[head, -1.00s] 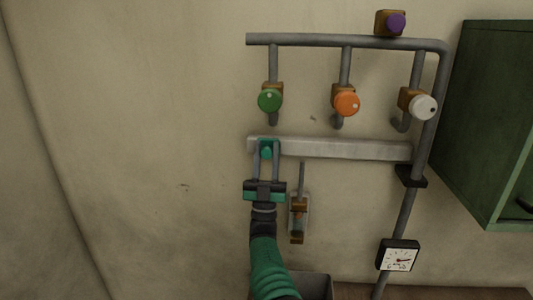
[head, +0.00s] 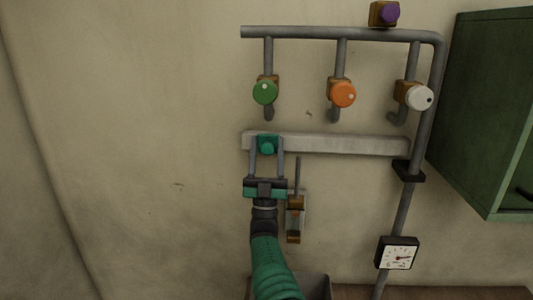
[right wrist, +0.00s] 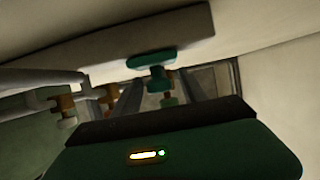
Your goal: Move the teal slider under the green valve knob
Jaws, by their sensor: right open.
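The teal slider (head: 267,145) sits near the left end of the grey rail (head: 345,144), below the green valve knob (head: 265,92). My right gripper (head: 267,146) is open, with its two fingers on either side of the slider and a visible gap to it. In the right wrist view the slider (right wrist: 155,72) shows between the fingers, with the rail above it. My left gripper is not in view.
An orange knob (head: 341,94) and a white knob (head: 418,96) hang from the pipe on the right. A purple knob (head: 388,13) is on top. A green cabinet (head: 483,110) stands at the right.

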